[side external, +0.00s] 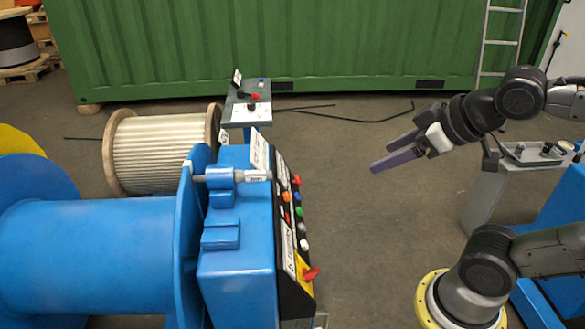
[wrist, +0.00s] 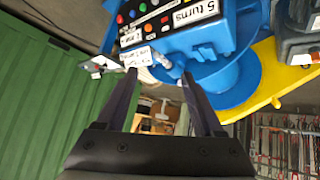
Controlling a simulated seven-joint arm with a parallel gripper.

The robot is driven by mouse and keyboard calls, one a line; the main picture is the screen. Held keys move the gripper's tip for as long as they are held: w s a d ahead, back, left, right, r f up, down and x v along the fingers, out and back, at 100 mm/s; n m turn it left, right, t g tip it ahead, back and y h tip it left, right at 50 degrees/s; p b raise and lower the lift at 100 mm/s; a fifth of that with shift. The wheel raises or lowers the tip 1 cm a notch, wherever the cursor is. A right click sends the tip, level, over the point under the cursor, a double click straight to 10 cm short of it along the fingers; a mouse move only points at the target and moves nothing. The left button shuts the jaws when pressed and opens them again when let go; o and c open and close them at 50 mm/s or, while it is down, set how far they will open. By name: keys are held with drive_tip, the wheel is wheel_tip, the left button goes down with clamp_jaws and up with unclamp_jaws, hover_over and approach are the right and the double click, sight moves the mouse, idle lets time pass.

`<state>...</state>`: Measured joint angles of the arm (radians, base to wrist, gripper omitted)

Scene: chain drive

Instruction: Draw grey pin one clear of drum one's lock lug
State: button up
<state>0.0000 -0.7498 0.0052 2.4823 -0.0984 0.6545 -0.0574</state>
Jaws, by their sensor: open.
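The blue drum one (side external: 90,255) fills the left of the side external view. Its lock lug (side external: 221,178) is a blue block on top of the blue housing beside the drum's flange. The grey pin (side external: 257,175) lies level through the lug. Its labelled end sticks out to the right, and its thin tip shows on the left near the flange. My gripper (side external: 381,157) is open and empty, well to the right of the pin, fingers pointing left and slightly down. In the wrist view the pin (wrist: 162,62) appears small, beyond and between my open fingers.
A panel (side external: 296,225) with coloured buttons and red levers faces right on the housing. A small control stand (side external: 247,112) and a cable reel (side external: 160,150) stand behind, before a green container (side external: 280,45). A grey pedestal (side external: 487,195) is at right. Air between gripper and pin looks clear.

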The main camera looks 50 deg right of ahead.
drive_tip(key=w+d+r+n+t, duration=0.1)
drive_tip(key=w+r+n+t, duration=0.65)
drive_tip(key=w, duration=0.65)
drive_tip(key=w+f+n+y, duration=0.1)
drive_tip(key=w+n+y, duration=0.3)
drive_tip(key=w, duration=0.4)
drive_tip(key=g+y, duration=0.4)
approach(270, 175)
drive_tip(key=shift+n, duration=0.45)
drive_tip(key=x, duration=0.7)
drive_tip(key=d+x, duration=0.1)
drive_tip(key=x, duration=0.2)
drive_tip(key=shift+w+a+f, duration=0.15)
drive_tip(key=shift+w+f, duration=0.15)
drive_tip(key=shift+f, duration=0.1)
drive_tip(key=shift+c, duration=0.2)
clamp_jaws()
